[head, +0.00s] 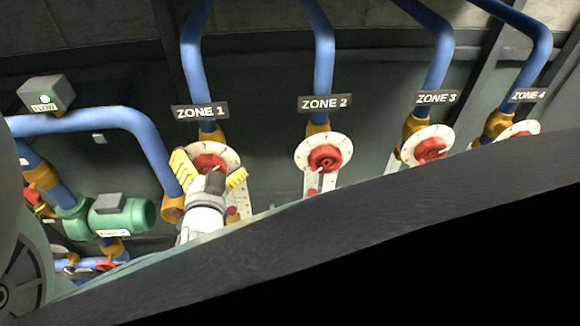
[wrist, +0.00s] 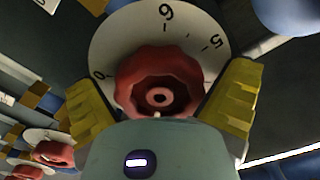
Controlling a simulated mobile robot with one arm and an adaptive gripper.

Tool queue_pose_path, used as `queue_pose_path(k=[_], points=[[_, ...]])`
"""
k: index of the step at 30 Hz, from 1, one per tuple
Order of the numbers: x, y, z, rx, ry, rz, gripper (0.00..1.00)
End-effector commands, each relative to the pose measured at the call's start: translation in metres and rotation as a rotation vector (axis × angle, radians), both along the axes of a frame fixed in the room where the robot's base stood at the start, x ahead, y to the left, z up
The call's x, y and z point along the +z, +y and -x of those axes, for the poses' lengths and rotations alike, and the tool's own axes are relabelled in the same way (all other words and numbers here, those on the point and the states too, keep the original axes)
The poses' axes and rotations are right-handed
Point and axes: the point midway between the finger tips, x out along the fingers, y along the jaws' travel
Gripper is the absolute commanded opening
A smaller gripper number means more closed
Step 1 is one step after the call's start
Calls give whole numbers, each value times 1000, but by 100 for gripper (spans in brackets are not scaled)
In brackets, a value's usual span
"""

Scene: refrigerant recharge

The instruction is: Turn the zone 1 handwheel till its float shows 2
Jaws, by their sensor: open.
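The red zone 1 handwheel (head: 209,163) sits on a white dial plate under the ZONE 1 sign (head: 200,111). It fills the middle of the wrist view (wrist: 158,82), where its white dial (wrist: 203,60) shows the marks 0, 6 and 5. My gripper (head: 208,172) is at this handwheel with its yellow fingers spread. In the wrist view the fingers (wrist: 163,105) stand on either side of the red wheel; I cannot tell whether they touch it. My gripper hides the lower part of the zone 1 dial in the head view. I cannot read the zone 1 float.
Red handwheels for zone 2 (head: 325,158), zone 3 (head: 430,150) and zone 4 (head: 518,134) stand in a row to the right. Blue pipes rise behind them. A green pump (head: 121,215) and a grey flow box (head: 46,94) are at the left. A dark slanting surface covers the lower right.

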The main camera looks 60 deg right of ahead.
Motion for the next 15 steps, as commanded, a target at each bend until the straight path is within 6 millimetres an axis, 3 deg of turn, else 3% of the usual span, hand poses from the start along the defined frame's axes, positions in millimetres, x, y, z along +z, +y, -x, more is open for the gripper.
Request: queue_pose_path(k=[8,15], points=[[13,0,0,-2,-1,-1,100],[48,-1,0,-4,-8,7,100]])
